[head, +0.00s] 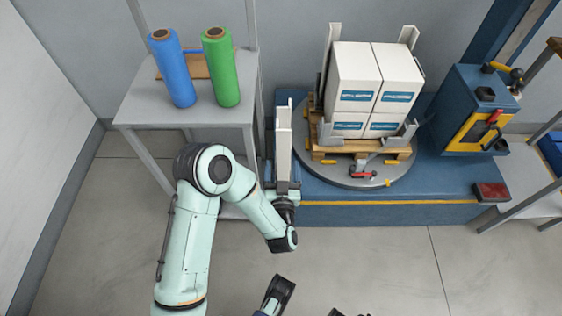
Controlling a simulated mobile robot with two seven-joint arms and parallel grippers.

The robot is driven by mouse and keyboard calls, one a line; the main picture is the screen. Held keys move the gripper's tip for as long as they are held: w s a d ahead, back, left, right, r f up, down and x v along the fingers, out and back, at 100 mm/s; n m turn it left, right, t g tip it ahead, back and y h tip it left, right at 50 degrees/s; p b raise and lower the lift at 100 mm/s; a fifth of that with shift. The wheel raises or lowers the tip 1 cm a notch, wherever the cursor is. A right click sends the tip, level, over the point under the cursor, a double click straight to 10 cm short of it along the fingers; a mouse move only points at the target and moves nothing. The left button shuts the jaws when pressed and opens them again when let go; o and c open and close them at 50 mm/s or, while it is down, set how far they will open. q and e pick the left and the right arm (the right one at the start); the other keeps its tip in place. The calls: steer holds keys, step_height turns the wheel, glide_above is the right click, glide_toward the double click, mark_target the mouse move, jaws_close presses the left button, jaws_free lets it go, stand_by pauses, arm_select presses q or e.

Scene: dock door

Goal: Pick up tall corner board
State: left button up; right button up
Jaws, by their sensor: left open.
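A tall, narrow, pale corner board (284,141) stands upright between the grey table and the turntable. My left gripper (287,187) is open at the lower end of this board, with its fingers pointing toward it. From this view I cannot tell whether the fingers touch the board or stand around it. The foot of the board is partly hidden by the gripper. Dark parts of my own body show at the bottom edge, and I cannot make out my right gripper's jaws there.
A wooden pallet (325,150) with white boxes (357,80) and pale corner pieces stands on the round turntable (330,175). Blue (173,68) and green (221,67) rolls stand on the grey table (140,107). A blue machine column (460,95) is at right. The front floor is clear.

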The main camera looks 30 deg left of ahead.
mark_target(284, 148)
arm_select(q)
steer(key=shift+b+x, duration=0.65)
steer(key=shift+x, duration=2.35)
steer(key=shift+d+r, duration=0.2)
jaws_close()
arm_select(e)
steer(key=s+f, duration=0.2)
steer(key=shift+s+d+f+g, duration=0.15)
steer(key=shift+s+g, duration=0.15)
steer(key=shift+g, duration=0.1)
arm_select(q)
steer(key=shift+r, duration=0.1)
